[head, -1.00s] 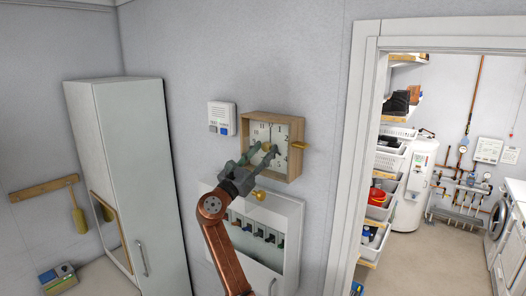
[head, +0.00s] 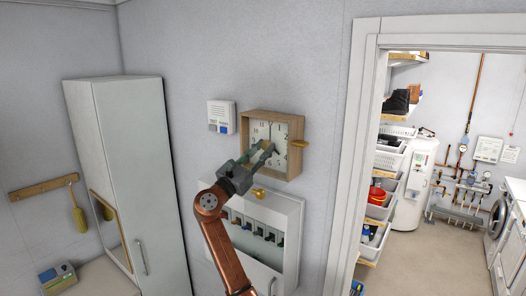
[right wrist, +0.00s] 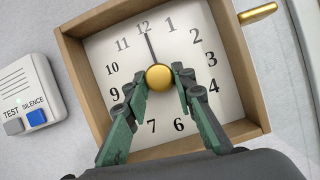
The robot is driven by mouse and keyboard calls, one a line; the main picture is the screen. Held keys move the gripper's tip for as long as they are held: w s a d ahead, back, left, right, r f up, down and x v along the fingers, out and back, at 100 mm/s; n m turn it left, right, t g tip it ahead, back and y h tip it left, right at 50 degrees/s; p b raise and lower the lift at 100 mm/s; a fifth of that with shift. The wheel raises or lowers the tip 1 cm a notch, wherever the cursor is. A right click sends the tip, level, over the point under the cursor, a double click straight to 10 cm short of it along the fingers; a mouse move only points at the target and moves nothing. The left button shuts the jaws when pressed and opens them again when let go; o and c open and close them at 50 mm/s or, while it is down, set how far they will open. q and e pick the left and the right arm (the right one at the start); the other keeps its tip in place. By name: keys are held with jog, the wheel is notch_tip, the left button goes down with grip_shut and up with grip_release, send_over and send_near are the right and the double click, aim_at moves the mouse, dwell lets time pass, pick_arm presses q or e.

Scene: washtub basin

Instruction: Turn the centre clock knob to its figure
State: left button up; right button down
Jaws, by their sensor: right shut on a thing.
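The wall clock (head: 283,132) is a square wooden box with a white numbered face; it fills much of the right wrist view (right wrist: 205,60). Its round gold centre knob (right wrist: 160,77) sits mid-face, with a thin dark hand pointing at about the 12. My right gripper (head: 265,150) reaches up to the face from below. In the right wrist view its green fingers (right wrist: 157,84) are shut on the centre knob, one on each side. In the head view the fingers hide most of the knob. My left gripper is not in view.
A gold side handle (head: 299,143) sticks out from the clock's right side. A gold knob (head: 259,193) shows below the clock, by a white cabinet with hooks (head: 292,215). A white alarm box (head: 222,117) hangs left. A tall cupboard (head: 130,160) and doorway flank the wall.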

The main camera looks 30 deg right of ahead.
jog(key=m+g, duration=0.1)
jog(key=m, duration=0.2)
jog(key=shift+w+a+m+g, duration=0.1)
jog(key=shift+m+g, duration=0.2)
jog(key=shift+g, duration=0.1)
jog(key=m+g, duration=0.2)
jog(key=m, duration=0.1)
jog(key=shift+w+r+m, duration=0.1)
jog(key=shift+r+m, duration=0.05)
jog(key=shift+m, duration=0.25)
jog(key=m+g+p, duration=0.2)
jog(key=m, duration=0.2)
jog(key=shift+r, duration=0.15)
jog(key=shift+w+m+g+y+p, duration=0.1)
jog(key=shift+m+g+y+p, duration=0.4)
jog(key=shift+m, duration=0.9)
jog(key=c, duration=1.6)
grip_release()
